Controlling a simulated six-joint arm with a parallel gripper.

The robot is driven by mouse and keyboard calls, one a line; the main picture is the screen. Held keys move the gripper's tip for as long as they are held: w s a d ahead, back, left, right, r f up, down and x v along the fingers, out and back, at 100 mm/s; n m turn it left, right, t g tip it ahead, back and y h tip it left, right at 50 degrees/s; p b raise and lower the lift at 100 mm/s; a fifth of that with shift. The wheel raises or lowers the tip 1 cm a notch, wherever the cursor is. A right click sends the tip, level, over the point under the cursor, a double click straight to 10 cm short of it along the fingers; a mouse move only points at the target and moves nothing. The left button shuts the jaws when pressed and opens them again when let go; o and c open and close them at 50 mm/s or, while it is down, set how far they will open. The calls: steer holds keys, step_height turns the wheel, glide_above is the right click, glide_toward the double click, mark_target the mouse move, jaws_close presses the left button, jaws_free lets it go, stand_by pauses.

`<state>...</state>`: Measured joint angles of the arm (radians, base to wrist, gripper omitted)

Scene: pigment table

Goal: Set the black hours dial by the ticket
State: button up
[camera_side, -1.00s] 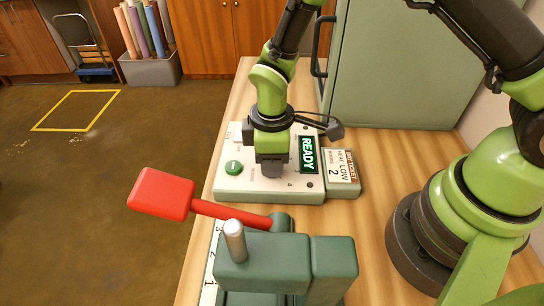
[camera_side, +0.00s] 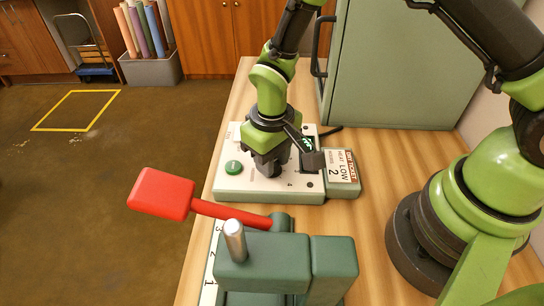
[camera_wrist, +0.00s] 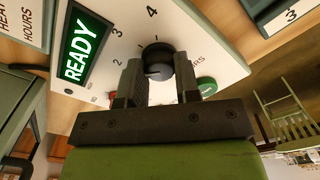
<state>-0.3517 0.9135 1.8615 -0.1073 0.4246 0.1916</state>
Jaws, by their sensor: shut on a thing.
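The black hours dial (camera_wrist: 158,58) sits on the white-topped control box (camera_side: 233,187). My gripper (camera_wrist: 160,80) is shut on it, one finger on each side. In the wrist view the numbers 2, 3 and 4 show around the dial. A pale mark on its face points left, roughly toward the 2 side; the exact setting is hard to tell. In the side view my gripper (camera_side: 268,172) hides the dial. The ticket (camera_side: 342,166) reads HEAT LOW and HOURS 2, on a small green holder right of the box. Part of it shows in the wrist view (camera_wrist: 18,22).
A lit READY display (camera_wrist: 83,50) is beside the dial. A green button (camera_side: 233,168) is on the box's left. A red part (camera_wrist: 112,96) shows behind a finger. A green machine (camera_side: 265,262) with a red-handled lever (camera_side: 160,194) stands in front. A green cabinet (camera_side: 400,70) stands behind.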

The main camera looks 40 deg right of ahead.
steer(key=shift+m, duration=0.3)
steer(key=o, duration=0.9)
steer(key=shift+o, duration=0.2)
steer(key=shift+r, duration=0.15)
step_height(320, 180, up, 10)
